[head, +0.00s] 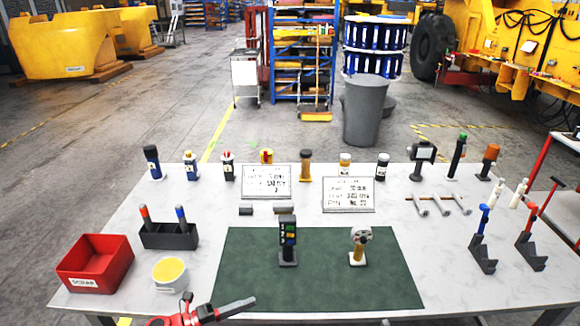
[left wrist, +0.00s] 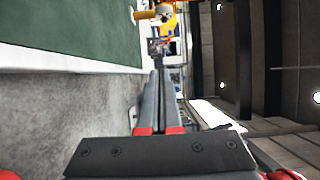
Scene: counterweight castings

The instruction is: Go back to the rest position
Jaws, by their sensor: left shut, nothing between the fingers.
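My left gripper (head: 248,303) comes in at the bottom edge of the head view, red at the wrist with grey fingers pointing right. It is at the front edge of the table, just in front of the green mat (head: 330,285). In the left wrist view the two long fingers of my left gripper (left wrist: 158,78) lie together, shut, with nothing between them. That view is turned on its side and shows part of the green mat at upper left. My right gripper is not in view.
The white table (head: 455,290) carries a red scrap bin (head: 88,270), a yellow-topped tub (head: 170,273), a black holder (head: 168,238), a dark handheld device (head: 288,245) and a gold-handled tool (head: 358,246) on the mat. Sign boards and several bottles stand behind. Dark stands (head: 482,255) are at right.

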